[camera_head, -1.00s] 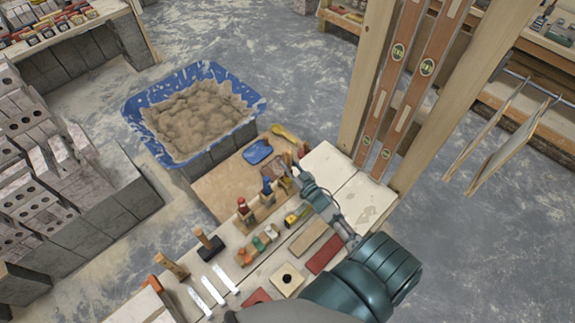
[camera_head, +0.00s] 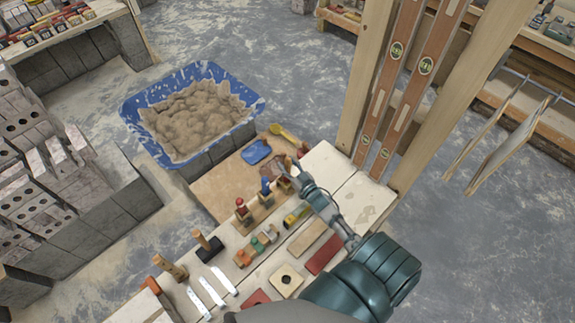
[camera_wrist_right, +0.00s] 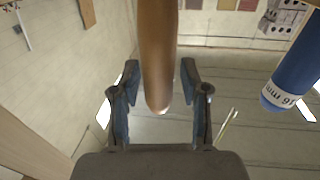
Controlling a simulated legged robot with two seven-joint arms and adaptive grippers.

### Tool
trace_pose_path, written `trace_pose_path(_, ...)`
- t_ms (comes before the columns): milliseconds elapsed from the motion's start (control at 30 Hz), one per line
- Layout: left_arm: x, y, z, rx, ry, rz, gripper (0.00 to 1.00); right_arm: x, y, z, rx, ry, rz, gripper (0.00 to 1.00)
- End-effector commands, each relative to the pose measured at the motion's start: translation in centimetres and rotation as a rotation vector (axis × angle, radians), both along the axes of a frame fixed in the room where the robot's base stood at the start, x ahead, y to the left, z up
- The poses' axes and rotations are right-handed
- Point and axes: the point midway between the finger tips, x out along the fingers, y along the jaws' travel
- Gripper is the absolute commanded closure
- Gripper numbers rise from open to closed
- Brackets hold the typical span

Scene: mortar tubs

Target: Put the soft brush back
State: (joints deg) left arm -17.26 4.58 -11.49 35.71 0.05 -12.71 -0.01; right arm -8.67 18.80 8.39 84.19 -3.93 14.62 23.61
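My right gripper (camera_head: 291,176) is at the far right end of a small wooden tool rack (camera_head: 259,213) on the bench. In the right wrist view the gripper (camera_wrist_right: 159,82) has its fingers apart, one on each side of a brown wooden handle (camera_wrist_right: 157,50) with a rounded end. A narrow gap shows on both sides of the handle. I cannot tell whether this handle is the soft brush's; no bristles show. A blue handle (camera_wrist_right: 293,72) with "16 mm" print is at the right. My left gripper is not in view.
A red-handled tool (camera_head: 241,207) also stands in the rack. A blue tub of sand (camera_head: 245,122), a blue scoop (camera_head: 256,152) and a yellow tool (camera_head: 282,132) lie beyond. A black-based float (camera_head: 209,247) is nearer left.

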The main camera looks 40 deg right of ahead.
Motion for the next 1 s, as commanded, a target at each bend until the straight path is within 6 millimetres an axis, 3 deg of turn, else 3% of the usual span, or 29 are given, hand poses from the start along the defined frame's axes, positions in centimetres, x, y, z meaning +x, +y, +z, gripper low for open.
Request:
trace_pose_path(300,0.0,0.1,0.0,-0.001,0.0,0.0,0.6,-0.1,0.2,0.0,-0.001,0.002,0.0,0.43)
trace_pose_path(433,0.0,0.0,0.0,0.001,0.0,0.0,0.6,-1.1,0.1,-0.2,0.0,0.003,0.0,0.43)
trace_pose_path(800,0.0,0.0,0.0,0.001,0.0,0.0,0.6,-8.9,0.7,-0.4,0.001,0.005,-0.001,0.43)
trace_pose_path(1000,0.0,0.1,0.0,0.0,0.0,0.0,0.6,-11.4,1.0,-0.3,-0.001,0.002,0.0,0.43)
